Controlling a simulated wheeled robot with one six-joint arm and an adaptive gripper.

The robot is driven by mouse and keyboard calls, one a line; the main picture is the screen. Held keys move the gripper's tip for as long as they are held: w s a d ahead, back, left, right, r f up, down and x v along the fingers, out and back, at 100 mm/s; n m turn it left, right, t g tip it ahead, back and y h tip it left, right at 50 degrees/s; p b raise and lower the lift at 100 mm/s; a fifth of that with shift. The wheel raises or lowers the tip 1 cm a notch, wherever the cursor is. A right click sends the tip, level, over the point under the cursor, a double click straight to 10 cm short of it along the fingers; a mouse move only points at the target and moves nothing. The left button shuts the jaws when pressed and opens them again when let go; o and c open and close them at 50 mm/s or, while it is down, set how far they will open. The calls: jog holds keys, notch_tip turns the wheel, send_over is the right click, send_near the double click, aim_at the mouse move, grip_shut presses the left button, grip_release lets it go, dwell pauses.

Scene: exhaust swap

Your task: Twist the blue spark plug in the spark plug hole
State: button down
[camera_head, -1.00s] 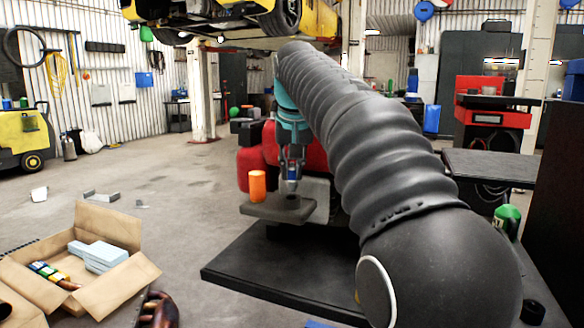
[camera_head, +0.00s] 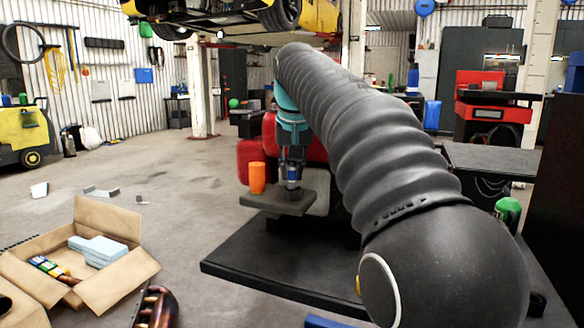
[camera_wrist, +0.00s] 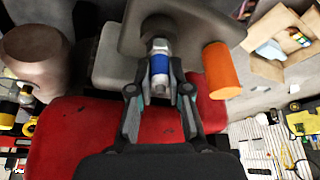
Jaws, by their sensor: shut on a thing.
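The blue spark plug (camera_wrist: 160,66) is upright between the fingertips of my gripper (camera_wrist: 159,92) in the wrist view. My gripper is shut on it. Its blue band and metal ends show. Its far end meets the grey block (camera_wrist: 125,70), and the spark plug hole itself is hidden behind it. In the head view my gripper (camera_head: 292,176) points down over the grey block (camera_head: 262,202), with a trace of the plug's blue at its tips. I cannot tell how deep the plug sits.
An orange cylinder (camera_head: 257,177) stands on the block close to my gripper, and it also shows in the wrist view (camera_wrist: 221,70). A dark table (camera_head: 265,285) lies below. A cardboard box (camera_head: 110,285) with several items stands at lower left.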

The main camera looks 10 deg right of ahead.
jog(key=c, duration=1)
grip_release()
jog(key=v, duration=1.2)
jog(key=s+f, duration=0.8)
jog(key=f, duration=0.3)
jog(key=s+f+n, duration=0.1)
jog(key=s+f, duration=0.8)
jog(key=f, duration=0.3)
jog(key=s+f+n+t, duration=0.1)
jog(key=s+f, duration=0.8)
jog(key=f, duration=0.3)
jog(key=shift+d+y, duration=0.25)
jog(key=shift+y, duration=0.05)
